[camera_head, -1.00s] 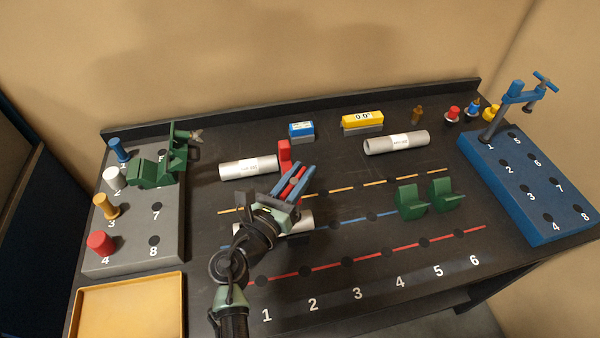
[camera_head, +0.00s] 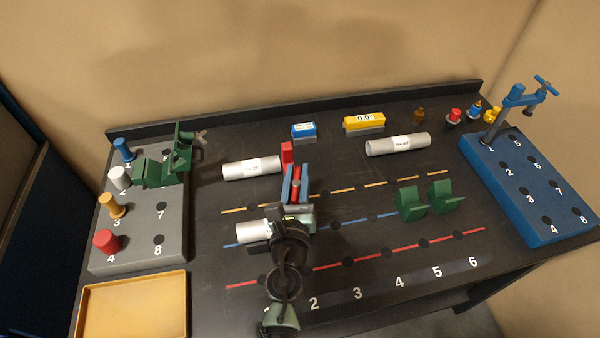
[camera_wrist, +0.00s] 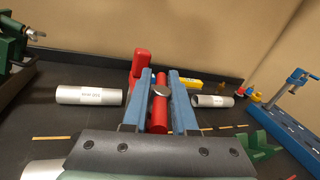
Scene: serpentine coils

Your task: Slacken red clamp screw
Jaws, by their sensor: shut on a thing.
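My gripper (camera_head: 296,182) has two blue fingers, shut on a red clamp (camera_head: 287,152). In the wrist view, the red clamp (camera_wrist: 160,120) shows as a red bar between the fingers (camera_wrist: 158,100), with an upright red block beyond. A round grey metal piece, possibly the screw's end (camera_wrist: 160,90), lies over the bar. The screw's handle and thread are not clearly visible. Whether the clamp touches the table or hangs above it cannot be told.
Silver tubes lie at the back left (camera_head: 250,168), back right (camera_head: 398,144) and beside my wrist (camera_head: 250,233). A grey rack (camera_head: 140,245) with pegs and a green vise (camera_head: 155,172) stands left. A blue rack (camera_head: 520,190) holds a blue clamp (camera_head: 515,97). Green V-blocks (camera_head: 411,203) stand right of centre.

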